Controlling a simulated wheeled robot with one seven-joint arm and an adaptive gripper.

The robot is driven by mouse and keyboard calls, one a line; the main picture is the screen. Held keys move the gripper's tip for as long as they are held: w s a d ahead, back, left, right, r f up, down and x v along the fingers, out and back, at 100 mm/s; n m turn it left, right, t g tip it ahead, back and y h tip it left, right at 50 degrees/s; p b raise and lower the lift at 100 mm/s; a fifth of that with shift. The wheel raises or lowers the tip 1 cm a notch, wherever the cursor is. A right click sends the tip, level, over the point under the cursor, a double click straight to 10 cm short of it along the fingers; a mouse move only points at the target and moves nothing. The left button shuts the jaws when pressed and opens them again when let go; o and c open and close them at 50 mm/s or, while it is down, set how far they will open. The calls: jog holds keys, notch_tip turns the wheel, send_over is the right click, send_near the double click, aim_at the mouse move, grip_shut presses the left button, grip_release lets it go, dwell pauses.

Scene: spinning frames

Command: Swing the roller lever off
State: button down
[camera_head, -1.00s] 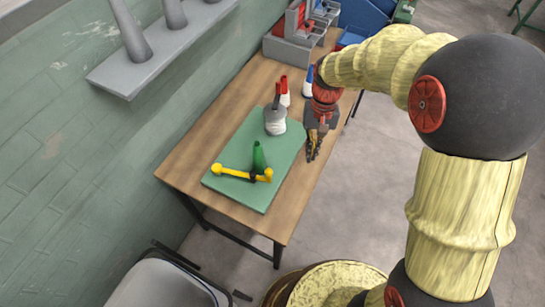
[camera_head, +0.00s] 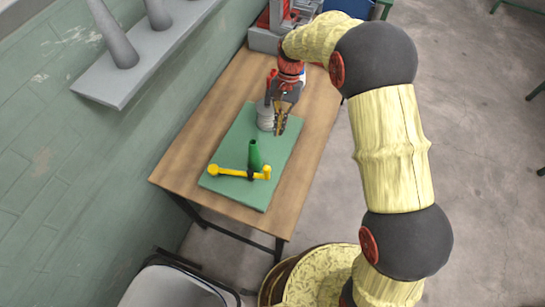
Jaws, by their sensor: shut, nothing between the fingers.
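The yellow roller lever (camera_head: 232,173) lies across the near end of the green board (camera_head: 262,197), with a round knob at its left end and a roller at its right end. A dark green cone-like piece (camera_head: 254,155) stands upright just behind the lever, close to its right part. A grey-white spool-like body (camera_head: 265,115) stands at the far end of the board. My gripper (camera_head: 280,130) points down just right of this body, partly in front of it, and is shut and empty. It is well behind the lever; contact with the body cannot be told.
The wooden table (camera_head: 212,110) has red and grey bins (camera_head: 270,35) at its far end. A grey shelf (camera_head: 140,70) with cones hangs on the left wall. A chair (camera_head: 175,287) stands near the table's front.

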jog(key=b+x, duration=0.1)
jog(key=x, duration=0.9)
jog(key=shift+s+f, duration=0.1)
jog(key=shift+f, duration=0.05)
jog(key=s, duration=0.1)
jog(key=s+a, duration=0.1)
jog(key=s, duration=0.1)
jog(key=shift+s, duration=0.3)
jog(key=shift+s, duration=0.1)
